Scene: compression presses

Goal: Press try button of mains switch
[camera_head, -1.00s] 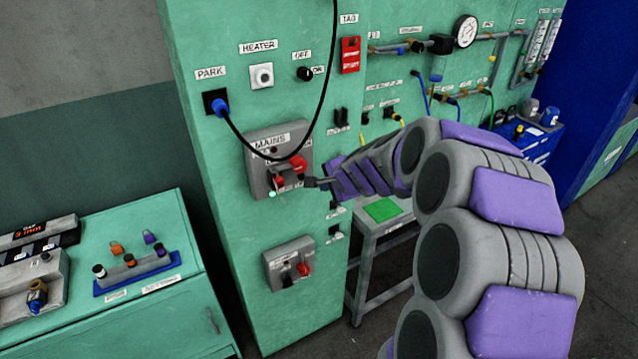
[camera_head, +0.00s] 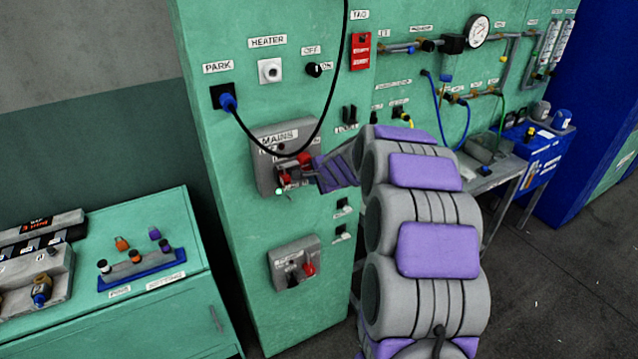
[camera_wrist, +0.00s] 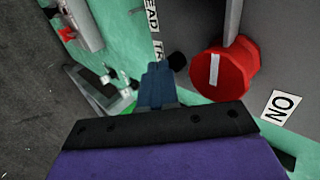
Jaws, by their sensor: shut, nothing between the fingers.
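The mains switch (camera_head: 264,176) is a grey box on the green panel in the head view, with a "MAINS" label and a red knob (camera_head: 304,159). In the wrist view its grey face (camera_wrist: 195,18) fills the upper right, with the red knob (camera_wrist: 238,78) large and near an "ON" label. A small black button (camera_wrist: 177,61) sits beside a partly covered label starting "TR". My gripper (camera_wrist: 157,70) is shut and empty, its fingertips just left of the black button. I cannot tell whether they touch it. In the head view my gripper (camera_head: 297,181) is at the box's lower part.
A second grey switch box (camera_head: 282,262) with a red knob is below. A black cable with a blue plug (camera_head: 228,102) hangs across the mains box. A green cabinet (camera_head: 160,315) stands at left, a blue box (camera_head: 535,145) at right.

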